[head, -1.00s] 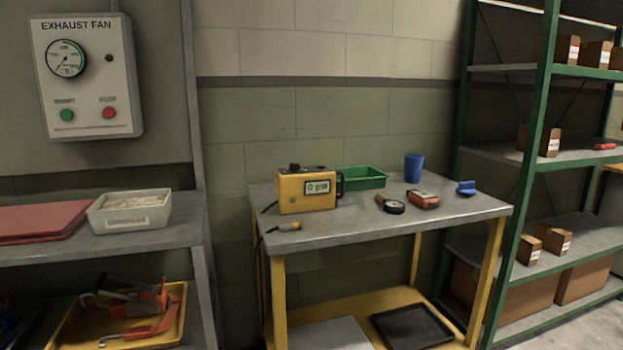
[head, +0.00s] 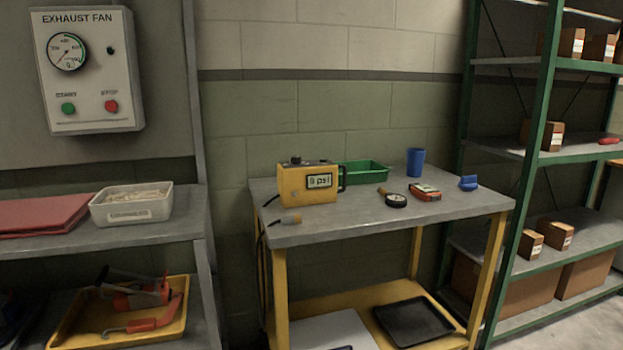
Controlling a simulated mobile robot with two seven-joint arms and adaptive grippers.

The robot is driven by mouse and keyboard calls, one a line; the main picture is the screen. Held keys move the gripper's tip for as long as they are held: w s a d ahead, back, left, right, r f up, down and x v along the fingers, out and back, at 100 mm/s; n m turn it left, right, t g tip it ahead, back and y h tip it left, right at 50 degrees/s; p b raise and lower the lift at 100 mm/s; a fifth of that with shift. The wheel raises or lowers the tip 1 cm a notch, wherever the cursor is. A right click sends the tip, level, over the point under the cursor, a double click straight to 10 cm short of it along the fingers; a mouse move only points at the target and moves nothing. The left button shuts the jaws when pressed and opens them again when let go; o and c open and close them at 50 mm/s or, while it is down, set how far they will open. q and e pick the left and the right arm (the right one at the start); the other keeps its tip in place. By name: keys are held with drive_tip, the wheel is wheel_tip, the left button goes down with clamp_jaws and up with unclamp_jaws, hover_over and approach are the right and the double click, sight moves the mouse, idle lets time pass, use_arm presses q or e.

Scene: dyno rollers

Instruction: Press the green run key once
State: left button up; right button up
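An exhaust fan control box (head: 88,88) hangs on the wall at the upper left in the head view. It carries a round dial (head: 66,51), a green key (head: 68,108) at its lower left and a red key (head: 111,106) to the right of it. The label over the green key is blurred, and it appears to read START. Neither of my grippers shows in the view, and nothing covers the box.
A grey shelf below the box holds a red folder (head: 42,214) and a white bin (head: 131,205). A yellow-legged workbench (head: 345,229) carries a yellow pressure unit (head: 308,184), a green tray (head: 363,171) and a blue cup (head: 415,161). Green shelving (head: 537,130) stands at the right.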

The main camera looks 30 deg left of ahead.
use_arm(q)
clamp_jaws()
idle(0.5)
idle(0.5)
